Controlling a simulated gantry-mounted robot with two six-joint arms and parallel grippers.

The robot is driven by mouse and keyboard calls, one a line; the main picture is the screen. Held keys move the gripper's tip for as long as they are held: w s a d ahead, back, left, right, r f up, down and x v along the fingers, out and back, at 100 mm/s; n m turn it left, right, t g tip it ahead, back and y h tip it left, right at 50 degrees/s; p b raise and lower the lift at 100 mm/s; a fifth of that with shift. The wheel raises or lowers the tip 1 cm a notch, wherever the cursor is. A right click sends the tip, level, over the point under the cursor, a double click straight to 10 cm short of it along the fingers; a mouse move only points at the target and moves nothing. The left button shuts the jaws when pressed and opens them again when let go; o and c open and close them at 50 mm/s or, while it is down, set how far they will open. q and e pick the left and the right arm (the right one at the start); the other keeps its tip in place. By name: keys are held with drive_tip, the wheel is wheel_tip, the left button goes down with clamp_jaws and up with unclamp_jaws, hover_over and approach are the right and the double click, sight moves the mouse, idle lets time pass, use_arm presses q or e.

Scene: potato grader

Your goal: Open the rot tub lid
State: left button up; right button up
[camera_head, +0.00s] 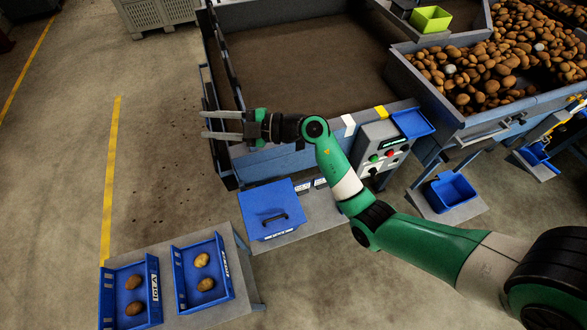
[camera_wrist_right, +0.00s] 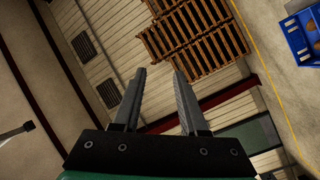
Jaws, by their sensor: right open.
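The rot tub is a blue box with a flat blue lid (camera_head: 268,203) in the head view, on a grey shelf below the conveyor frame. The lid lies closed and has a dark bar handle (camera_head: 274,218) near its front edge. My right gripper (camera_head: 203,124) is open and empty, above and to the left of the tub, beside the corner of the conveyor. Its two fingers (camera_wrist_right: 160,95) show spread apart in the right wrist view, with nothing between them. My left gripper is in neither view.
Two blue trays (camera_head: 229,265) with potatoes stand on a grey table at the lower left. A control box (camera_head: 383,147) with buttons sits right of the tub, by my right arm. A potato-filled hopper (camera_head: 440,108) is at the upper right. Open floor lies at the left.

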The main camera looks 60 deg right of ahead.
drive_tip(key=s+d+f+m+g+h+b, duration=0.1)
drive_tip(key=s+f+g, duration=0.1)
drive_tip(key=f, duration=0.7)
drive_tip(key=s+d+f+m+g+h+b, duration=0.1)
drive_tip(key=s+d+f+g, duration=0.15)
drive_tip(key=f, duration=0.65)
drive_tip(key=m+g+h+b, duration=0.1)
drive_tip(key=m+g+b, duration=0.25)
drive_tip(key=g, duration=0.45)
approach(282, 216)
drive_tip(key=b+x, duration=0.7)
drive_tip(key=shift+f, duration=0.1)
drive_tip(key=shift+w+a+f, duration=0.1)
drive_tip(key=shift+a+f, duration=0.05)
drive_tip(key=shift+f, duration=0.15)
use_arm(q)
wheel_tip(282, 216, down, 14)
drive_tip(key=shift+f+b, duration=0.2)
drive_tip(key=shift+b, duration=0.2)
use_arm(e)
drive_tip(key=shift+x, duration=1.3)
drive_tip(key=shift+w, duration=0.1)
drive_tip(key=shift+c, duration=0.3)
clamp_jaws()
